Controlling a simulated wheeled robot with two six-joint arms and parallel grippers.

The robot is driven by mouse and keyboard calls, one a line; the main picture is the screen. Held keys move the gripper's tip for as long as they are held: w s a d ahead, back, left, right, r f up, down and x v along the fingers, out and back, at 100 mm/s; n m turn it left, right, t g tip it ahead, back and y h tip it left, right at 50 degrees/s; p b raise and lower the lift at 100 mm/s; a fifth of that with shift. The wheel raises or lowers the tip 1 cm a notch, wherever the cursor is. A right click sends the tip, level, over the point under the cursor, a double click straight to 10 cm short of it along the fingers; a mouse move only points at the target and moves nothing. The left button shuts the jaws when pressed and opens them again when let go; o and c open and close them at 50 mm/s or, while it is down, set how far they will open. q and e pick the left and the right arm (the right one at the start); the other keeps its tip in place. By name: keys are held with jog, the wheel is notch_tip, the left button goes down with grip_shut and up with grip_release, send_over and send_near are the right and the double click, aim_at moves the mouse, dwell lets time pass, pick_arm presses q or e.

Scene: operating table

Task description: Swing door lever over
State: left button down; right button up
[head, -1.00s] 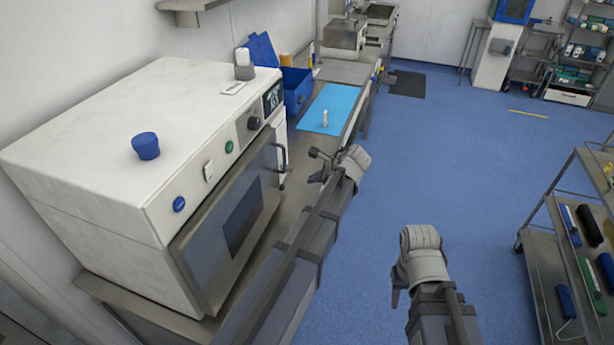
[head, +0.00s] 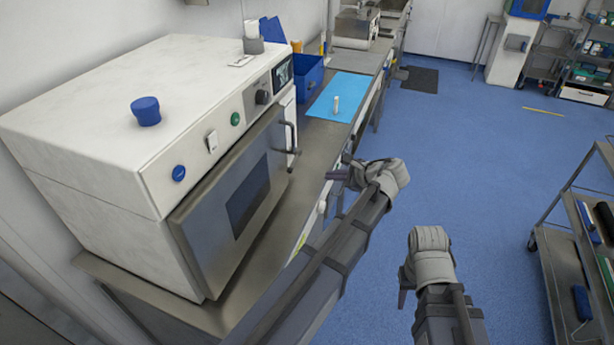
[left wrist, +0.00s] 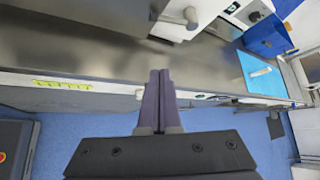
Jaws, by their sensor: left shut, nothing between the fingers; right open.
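The white steriliser (head: 110,125) stands on a steel counter at the left of the head view. Its grey door (head: 235,200) with a dark window looks closed. The door lever (head: 290,140) is a dark bar handle on the door's right edge; in the left wrist view a grey handle (left wrist: 180,22) shows at the top. My left gripper (head: 338,172) is to the right of the lever, apart from it, near the counter's front edge. Its fingers (left wrist: 160,95) are together and empty. My right gripper (head: 403,285) is open over the floor, far from the door.
A blue mat (head: 345,97) with a small white cylinder (head: 336,104) and a blue bin (head: 305,78) are farther along the counter (head: 325,135). A blue cup-shaped thing (head: 146,111) sits on the steriliser. A trolley (head: 560,240) stands at right. Blue floor between is clear.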

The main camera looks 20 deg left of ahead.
pick_arm(q)
jog(key=b+x, duration=0.6)
jog(key=x, duration=0.4)
jog(key=shift+w+a+f, duration=0.1)
jog(key=shift+w+f, duration=0.05)
jog(key=shift+f, duration=0.15)
jog(key=shift+s+a+r+p, duration=0.4)
jog(key=shift+a+r+p, duration=0.25)
jog(key=shift+a+p, duration=0.05)
jog(key=shift+s+a+r+p, duration=0.4)
jog(key=shift+a+r+p, duration=0.25)
jog(key=shift+a+r, duration=0.1)
jog(key=shift+s+a+r+p, duration=0.1)
jog(key=shift+a+r+p, duration=0.15)
jog(key=shift+r+p, duration=0.25)
